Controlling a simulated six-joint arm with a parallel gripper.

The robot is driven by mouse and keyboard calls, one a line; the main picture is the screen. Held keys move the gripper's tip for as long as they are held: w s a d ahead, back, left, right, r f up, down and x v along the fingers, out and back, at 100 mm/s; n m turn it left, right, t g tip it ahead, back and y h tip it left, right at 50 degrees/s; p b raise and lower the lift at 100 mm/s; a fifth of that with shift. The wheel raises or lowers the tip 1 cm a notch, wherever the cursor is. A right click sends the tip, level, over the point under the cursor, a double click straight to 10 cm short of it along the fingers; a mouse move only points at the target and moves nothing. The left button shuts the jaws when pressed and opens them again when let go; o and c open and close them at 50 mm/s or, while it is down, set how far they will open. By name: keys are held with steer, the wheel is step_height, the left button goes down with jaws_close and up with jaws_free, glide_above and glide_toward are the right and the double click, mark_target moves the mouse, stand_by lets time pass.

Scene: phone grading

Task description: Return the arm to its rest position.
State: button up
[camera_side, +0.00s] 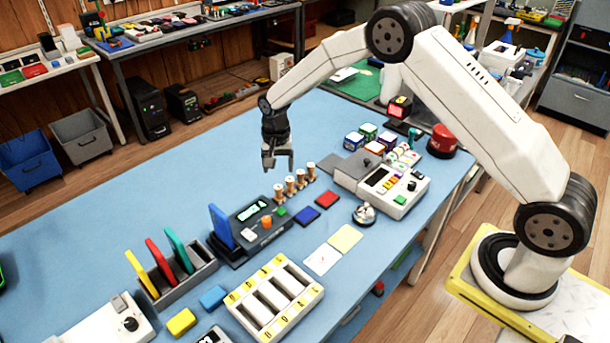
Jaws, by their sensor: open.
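My gripper (278,160) hangs at the end of my white arm, pointing down above the blue table (130,213). It is open, with nothing visible between its fingers. It is apart from the objects below it. A blue phone-like slab (221,228) stands upright in a dark device with a small screen (262,222), below and left of the gripper. Yellow, red and green slabs stand in a grey slotted rack (188,279) farther left.
A white tray with yellow labels (262,338) lies at the front. Several small wooden-handled stamps (290,185), a bell (364,214), a grey-white machine (395,197) and coloured cubes (354,140) crowd the right. The table's back left is clear.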

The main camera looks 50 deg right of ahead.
steer(key=s+r+n+t, duration=0.1)
steer(key=s+r+n, duration=0.3)
steer(key=s, duration=0.9)
steer(key=s+r+n+t, duration=0.1)
steer(key=s+r+n, duration=0.3)
steer(key=s, duration=0.9)
steer(key=shift+s+d+r+n+t, duration=0.2)
steer(key=shift+s+r+n+t, duration=0.15)
steer(key=shift+r, duration=0.45)
steer(key=shift+w, duration=0.15)
steer(key=shift+c, duration=0.2)
